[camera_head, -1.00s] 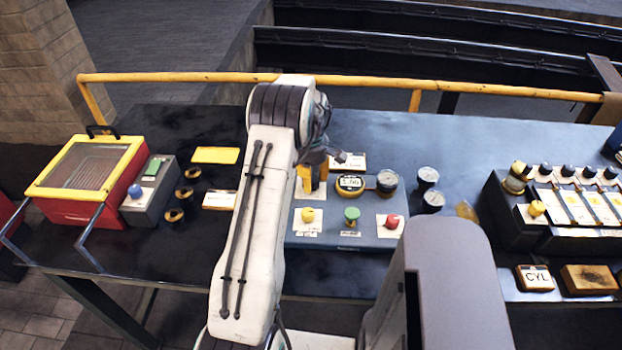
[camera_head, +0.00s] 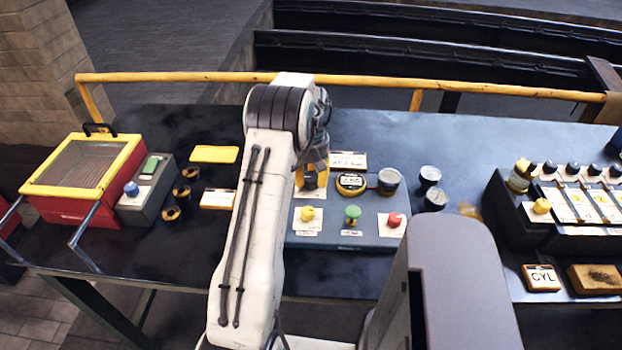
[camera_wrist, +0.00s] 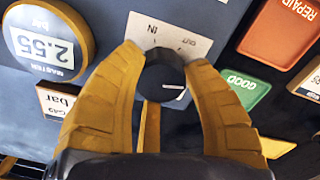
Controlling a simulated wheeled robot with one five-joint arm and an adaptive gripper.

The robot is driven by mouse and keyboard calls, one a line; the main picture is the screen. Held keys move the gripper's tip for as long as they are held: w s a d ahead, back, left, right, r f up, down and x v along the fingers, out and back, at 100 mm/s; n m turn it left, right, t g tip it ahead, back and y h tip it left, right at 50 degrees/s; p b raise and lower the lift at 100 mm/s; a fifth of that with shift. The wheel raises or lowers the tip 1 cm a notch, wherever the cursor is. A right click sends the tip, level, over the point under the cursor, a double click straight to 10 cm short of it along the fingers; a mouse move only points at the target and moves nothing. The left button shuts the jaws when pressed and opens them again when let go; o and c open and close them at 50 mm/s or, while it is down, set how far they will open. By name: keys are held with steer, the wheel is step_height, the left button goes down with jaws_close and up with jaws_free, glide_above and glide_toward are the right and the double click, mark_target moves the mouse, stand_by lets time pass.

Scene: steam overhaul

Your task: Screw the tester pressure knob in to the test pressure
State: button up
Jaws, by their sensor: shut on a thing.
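The black pressure knob (camera_wrist: 165,78) with a white pointer line sits between the yellow fingers of my gripper (camera_wrist: 165,62) in the wrist view. The fingers are shut on its two sides. The pointer line is toward the lower right. A white plate (camera_wrist: 170,32) behind it reads IN and OUT with arrows. The yellow round master gauge (camera_wrist: 48,42) at upper left reads 2.55 bar. In the head view the blue-grey tester (camera_head: 345,230) lies below my gripper (camera_head: 311,178), and the gauge (camera_head: 351,184) is right beside it. The arm hides part of the tester's left side.
Yellow, green and red buttons (camera_head: 352,214) line the tester's front. Dark cylinders (camera_head: 429,178) stand to its right. A red and yellow box (camera_head: 82,170) stands at left, and a dark rack (camera_head: 560,205) at right. The table is clear behind the tester.

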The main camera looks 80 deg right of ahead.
steer(key=m, duration=0.4)
steer(key=shift+a+f+m, duration=0.1)
steer(key=shift+f+m, duration=0.05)
steer(key=shift+m, duration=0.15)
steer(key=m+b, duration=0.1)
steer(key=m, duration=0.3)
steer(key=shift+m, duration=0.3)
steer(key=m, duration=0.4)
steer(key=shift+m, duration=0.3)
steer(key=m, duration=0.4)
steer(key=shift+m, duration=0.4)
steer(key=o, duration=1.2)
steer(key=shift+r, duration=0.2)
